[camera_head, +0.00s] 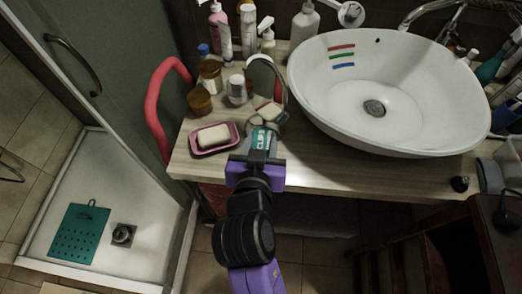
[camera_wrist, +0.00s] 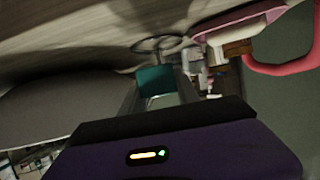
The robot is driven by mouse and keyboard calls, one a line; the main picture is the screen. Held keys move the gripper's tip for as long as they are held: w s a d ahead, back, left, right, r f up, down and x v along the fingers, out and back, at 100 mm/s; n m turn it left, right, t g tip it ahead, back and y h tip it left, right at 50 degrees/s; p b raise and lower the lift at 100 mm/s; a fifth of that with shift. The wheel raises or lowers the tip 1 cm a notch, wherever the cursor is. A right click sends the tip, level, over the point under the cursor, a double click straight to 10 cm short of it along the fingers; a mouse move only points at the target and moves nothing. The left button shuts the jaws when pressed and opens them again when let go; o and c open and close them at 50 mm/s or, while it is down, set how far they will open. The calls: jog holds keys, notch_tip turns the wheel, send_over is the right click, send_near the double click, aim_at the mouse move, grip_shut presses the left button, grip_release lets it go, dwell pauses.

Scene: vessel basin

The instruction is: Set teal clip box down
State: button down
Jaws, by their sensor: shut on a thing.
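The teal clip box (camera_head: 262,139), with white "CLIPS" lettering, is in the jaws of my gripper (camera_head: 259,150) in the head view. It is over the front part of the wooden counter (camera_head: 330,175), between the pink soap dish and the basin. In the wrist view the teal box (camera_wrist: 156,82) shows between the fingers of my gripper (camera_wrist: 160,95), which are shut on it. I cannot tell whether its underside touches the counter.
A pink soap dish (camera_head: 213,137) with a bar of soap stands left of the box. A white basin (camera_head: 390,90) is to the right. Amber jars (camera_head: 200,99) and several bottles stand behind. A red rail (camera_head: 152,108) curves at the left edge.

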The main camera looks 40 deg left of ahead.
jog(key=shift+f, duration=2.55)
jog(key=shift+f, duration=0.15)
jog(key=c, duration=0.9)
grip_release()
